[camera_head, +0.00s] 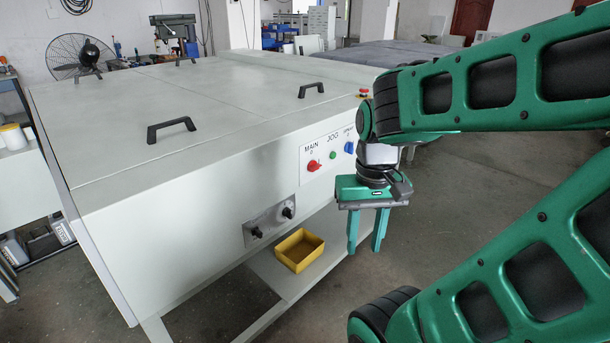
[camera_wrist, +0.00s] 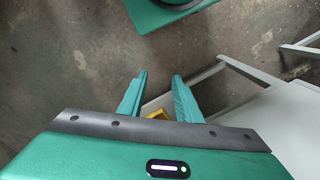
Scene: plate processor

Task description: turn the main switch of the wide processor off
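The wide processor (camera_head: 130,228) is a broad pale cabinet filling the left and middle of the head view. Its control panel on the front face carries the red main switch (camera_head: 313,166) under the word MAIN, a green JOG button (camera_head: 333,155) and a blue knob (camera_head: 349,147). I cannot tell the switch's setting for sure. My gripper (camera_head: 367,250) hangs pointing down, to the right of the panel and apart from it. Its two fingers are spread with nothing between them; they also show apart in the wrist view (camera_wrist: 158,98). The switch is not in the wrist view.
A yellow bin (camera_head: 299,250) stands on the low shelf (camera_head: 262,268) under the processor. Two black knobs on a plate (camera_head: 270,220) stick out below the panel. Black handles (camera_head: 170,129) rise from the lid. Open floor (camera_head: 465,160) lies to the right.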

